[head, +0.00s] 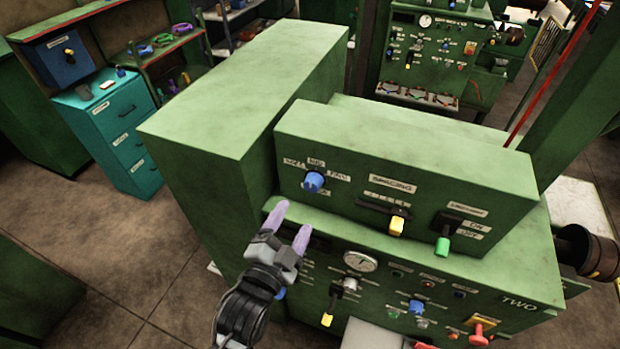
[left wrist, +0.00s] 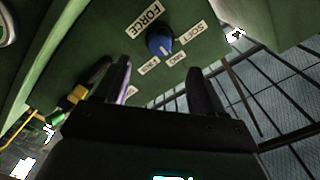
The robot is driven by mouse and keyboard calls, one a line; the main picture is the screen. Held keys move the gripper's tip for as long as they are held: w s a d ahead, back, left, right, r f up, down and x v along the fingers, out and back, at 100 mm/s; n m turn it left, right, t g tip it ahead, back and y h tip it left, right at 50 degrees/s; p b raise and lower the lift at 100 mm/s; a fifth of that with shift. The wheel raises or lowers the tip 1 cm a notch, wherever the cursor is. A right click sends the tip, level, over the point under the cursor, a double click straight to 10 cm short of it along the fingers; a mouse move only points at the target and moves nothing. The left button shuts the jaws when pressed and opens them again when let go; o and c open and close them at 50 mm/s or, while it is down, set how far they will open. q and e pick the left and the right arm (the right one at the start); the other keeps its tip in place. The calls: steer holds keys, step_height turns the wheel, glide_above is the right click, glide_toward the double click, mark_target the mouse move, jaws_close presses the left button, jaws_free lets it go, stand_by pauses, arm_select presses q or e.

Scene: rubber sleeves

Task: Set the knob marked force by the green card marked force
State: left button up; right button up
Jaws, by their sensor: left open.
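The blue force knob (head: 313,181) sits on the left of the green upper box's front panel, with small labels around it. In the left wrist view the knob (left wrist: 159,45) has a FORCE label (left wrist: 146,19) beside it and a SOFT label (left wrist: 186,42); the other small labels are hard to read. I cannot tell its setting. My left gripper (head: 289,228) is open and empty, below and left of the knob in the head view. In the left wrist view its fingers (left wrist: 159,85) are apart from the knob. I cannot make out a green force card. My right gripper is not in view.
A yellow-handled slider (head: 397,226) and a green-handled ON/OFF switch (head: 443,246) are on the same panel. A gauge (head: 360,261) and several controls are on the lower panel. A tall green cabinet (head: 215,180) stands left of the box. A teal drawer cabinet (head: 120,140) is farther left.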

mark_target(310, 188)
arm_select(q)
steer(key=p+x, duration=0.1)
steer(key=x, duration=0.9)
steer(key=shift+c, duration=0.4)
steer(key=shift+p, duration=0.3)
steer(key=c, duration=1)
